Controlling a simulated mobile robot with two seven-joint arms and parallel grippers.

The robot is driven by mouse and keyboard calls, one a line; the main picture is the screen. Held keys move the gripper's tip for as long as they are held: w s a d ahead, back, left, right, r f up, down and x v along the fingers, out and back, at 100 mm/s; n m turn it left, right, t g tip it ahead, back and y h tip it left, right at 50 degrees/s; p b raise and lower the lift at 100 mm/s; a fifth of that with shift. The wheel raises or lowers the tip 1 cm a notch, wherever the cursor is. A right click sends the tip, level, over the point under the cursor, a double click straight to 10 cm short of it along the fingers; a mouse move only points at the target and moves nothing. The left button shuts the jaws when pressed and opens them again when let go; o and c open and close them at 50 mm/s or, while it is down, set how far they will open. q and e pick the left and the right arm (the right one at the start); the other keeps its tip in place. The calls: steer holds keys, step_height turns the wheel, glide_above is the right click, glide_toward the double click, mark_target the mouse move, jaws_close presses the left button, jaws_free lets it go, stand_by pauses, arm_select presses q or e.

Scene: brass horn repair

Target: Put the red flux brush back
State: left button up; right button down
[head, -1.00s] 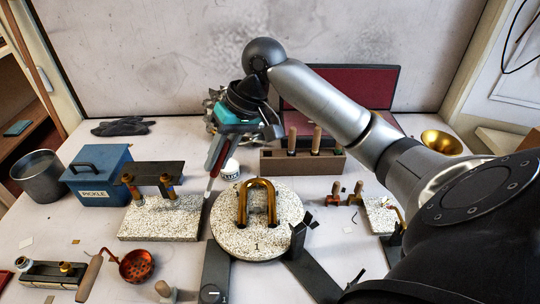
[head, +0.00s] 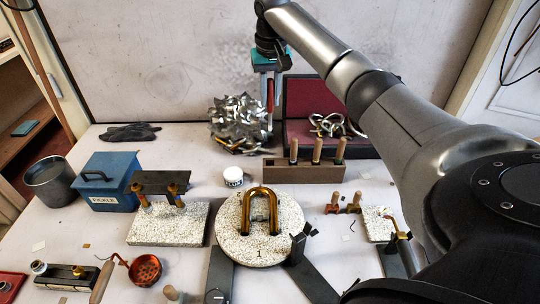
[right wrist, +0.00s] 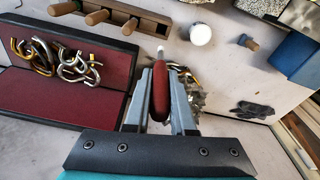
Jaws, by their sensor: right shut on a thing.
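My right gripper (head: 268,112) is shut on the red flux brush (head: 270,92) and holds it in the air at the back of the bench, beside a spiky metal cluster. The brush hangs roughly upright, tip down. In the right wrist view its red handle (right wrist: 160,96) sits between the two grey fingers (right wrist: 160,75), and its pale tip sticks out beyond them. A wooden rack (head: 285,174) with several wooden-handled tools stands in front and to the right of the gripper. A small white jar (head: 233,176) stands left of the rack. My left gripper is not in view.
The metal cluster (head: 236,121) and an open dark-red case (head: 300,97) with brass and silver pieces flank the gripper. A round speckled stand (head: 235,215) with a brass bend is in front. A blue PICKLE box (head: 105,182) and grey pot (head: 50,183) stand left.

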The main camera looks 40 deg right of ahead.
mark_target(271, 121)
step_height(271, 121, down, 18)
steer(key=b, duration=0.2)
steer(key=shift+f, duration=0.25)
steer(key=c, duration=0.8)
jaws_free()
steer(key=shift+f, duration=0.15)
steer(key=shift+o, duration=0.2)
steer(key=r, duration=0.4)
steer(key=s+r+p, duration=0.1)
steer(key=r, duration=0.7)
steer(key=shift+s+a+r+p, duration=0.15)
steer(key=shift+a+p, duration=0.2)
steer(key=shift+p, duration=0.05)
